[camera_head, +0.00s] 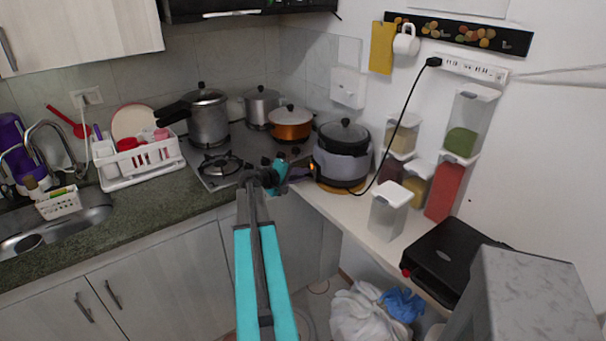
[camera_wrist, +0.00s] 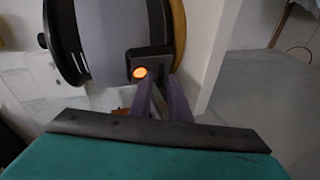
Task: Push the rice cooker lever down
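The rice cooker (camera_head: 343,165) stands on the white counter, grey-bodied with a dark glass lid. In the wrist view its grey body (camera_wrist: 105,40) shows turned on its side. Its dark front panel (camera_wrist: 150,62) carries a glowing orange light (camera_wrist: 140,72). My gripper (camera_head: 304,172) reaches the cooker's front from the left. In the wrist view the purple fingers of my gripper (camera_wrist: 162,78) end close together at the panel, beside the light. The lever is not clearly visible; the fingertips cover part of the panel. I cannot tell whether they touch it or whether they are fully shut.
Left of the cooker, an orange pot (camera_head: 290,125) and a steel pressure cooker (camera_head: 208,122) stand on the stove. Clear dispensers, one an empty-looking container (camera_head: 388,213), stand to its right. A black cord (camera_head: 405,105) runs from the cooker to the power strip (camera_head: 470,69).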

